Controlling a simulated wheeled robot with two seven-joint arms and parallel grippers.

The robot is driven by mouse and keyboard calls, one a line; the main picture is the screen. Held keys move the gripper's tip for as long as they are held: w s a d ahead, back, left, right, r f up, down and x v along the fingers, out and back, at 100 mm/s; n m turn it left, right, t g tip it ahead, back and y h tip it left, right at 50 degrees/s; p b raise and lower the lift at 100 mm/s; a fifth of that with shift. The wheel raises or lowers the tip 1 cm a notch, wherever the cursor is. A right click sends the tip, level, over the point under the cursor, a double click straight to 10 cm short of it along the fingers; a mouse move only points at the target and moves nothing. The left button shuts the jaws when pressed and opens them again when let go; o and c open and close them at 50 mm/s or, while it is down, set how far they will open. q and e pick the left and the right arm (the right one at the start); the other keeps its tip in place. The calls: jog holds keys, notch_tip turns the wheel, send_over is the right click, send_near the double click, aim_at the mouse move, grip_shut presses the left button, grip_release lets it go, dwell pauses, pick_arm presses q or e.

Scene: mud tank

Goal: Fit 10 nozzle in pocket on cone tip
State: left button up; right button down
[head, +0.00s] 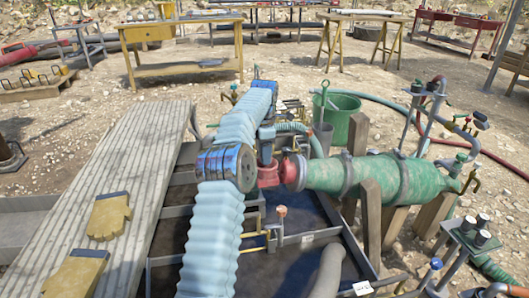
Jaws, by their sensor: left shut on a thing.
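The green cone (345,176) lies on its side on wooden supports, with its narrow end pointing left. A dark red tip piece (295,172) sits at that narrow end. My left gripper (267,162) hangs down just left of the tip, shut on a small red piece, which looks like the nozzle (268,178). The nozzle is close beside the tip; I cannot tell whether they touch. The pocket is hidden from this side. My left arm covers part of the area. My right gripper is not in view.
A plank bench (135,190) with yellow gloves (108,215) stands at left. A dark tray (290,265) lies below the cone tip. A green bucket (340,118) stands behind the cone. Hoses and pipework crowd the right. A yellow table (185,68) stands farther back on open ground.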

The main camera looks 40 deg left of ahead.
pick_arm(q)
jog(key=shift+f+b, duration=0.55)
jog(key=shift+f, duration=0.35)
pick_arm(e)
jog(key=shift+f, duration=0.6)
pick_arm(q)
jog(key=shift+d+f, duration=0.1)
jog(key=shift+f, duration=0.1)
jog(key=o, duration=1.1)
jog(key=shift+s+f, duration=0.1)
jog(key=shift+f, duration=0.1)
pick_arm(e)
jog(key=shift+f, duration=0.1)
pick_arm(q)
jog(key=shift+o, duration=0.2)
jog(key=shift+r, duration=0.15)
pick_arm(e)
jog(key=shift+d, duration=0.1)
